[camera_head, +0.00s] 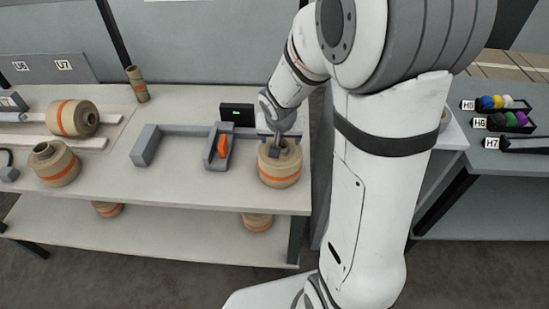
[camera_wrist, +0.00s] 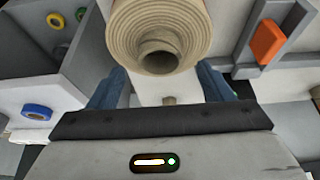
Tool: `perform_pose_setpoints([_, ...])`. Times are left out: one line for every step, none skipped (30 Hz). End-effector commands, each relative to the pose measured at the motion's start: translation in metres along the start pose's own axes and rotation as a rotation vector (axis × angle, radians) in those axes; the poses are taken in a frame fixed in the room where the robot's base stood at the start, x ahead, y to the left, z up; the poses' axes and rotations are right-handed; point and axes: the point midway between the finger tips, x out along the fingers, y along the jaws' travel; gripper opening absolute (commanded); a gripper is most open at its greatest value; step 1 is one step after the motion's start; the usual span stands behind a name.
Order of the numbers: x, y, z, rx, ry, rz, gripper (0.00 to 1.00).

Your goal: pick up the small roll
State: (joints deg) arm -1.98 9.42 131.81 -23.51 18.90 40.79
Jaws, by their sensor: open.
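A tan kraft roll (camera_head: 279,168) with an orange band stands upright on the bench near its right front corner. In the wrist view, its round end and hollow core (camera_wrist: 160,38) fill the top middle. My gripper (camera_head: 276,142) is at the top of this roll in the head view. In the wrist view, my gripper (camera_wrist: 162,76) is open, with one blue finger on each side of the roll's near edge. I cannot tell whether the fingers touch it. A slim upright roll (camera_head: 137,85) stands at the back of the bench, well left of my gripper.
A grey holder with an orange part (camera_head: 222,147) stands just left of the roll. Other rolls stand at the left (camera_head: 54,165) and lie on pale rails (camera_head: 73,118); more sit on the lower shelf (camera_head: 257,221). A dark box with a green light (camera_head: 237,113) is behind.

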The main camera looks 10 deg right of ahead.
Motion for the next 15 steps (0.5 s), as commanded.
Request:
perform_pose_setpoints([0.007,-0.001,0.001,-0.001,-0.005,0.002,0.73])
perform_pose_setpoints([0.011,-0.002,0.001,-0.003,-0.005,0.001,0.73])
perform_pose_setpoints([0.017,-0.002,0.001,-0.001,-0.004,0.002,0.73])
perform_pose_setpoints([0.022,-0.002,0.001,-0.002,-0.004,0.002,0.73])
perform_pose_setpoints([0.025,-0.002,0.001,0.0,-0.003,0.002,0.73])
perform_pose_setpoints([0.029,-0.002,0.001,-0.001,-0.002,0.002,0.73])
perform_pose_setpoints([0.031,-0.001,0.001,-0.001,-0.002,0.002,0.73])
perform_pose_setpoints([0.032,-0.001,0.001,0.0,-0.002,0.002,0.73])
perform_pose_setpoints([0.034,-0.002,0.001,0.001,-0.002,0.001,0.73])
perform_pose_setpoints([0.034,-0.002,0.001,0.001,-0.002,0.001,0.73])
perform_pose_setpoints([0.034,-0.002,0.001,0.001,-0.001,0.001,0.73])
perform_pose_setpoints([0.034,-0.002,0.001,0.001,-0.001,0.001,0.73])
perform_pose_setpoints([0.034,-0.002,0.0,0.001,-0.001,0.001,0.73])
perform_pose_setpoints([0.034,-0.001,0.0,0.001,-0.001,0.001,0.73])
perform_pose_setpoints([0.034,-0.001,0.0,0.001,-0.001,0.001,0.73])
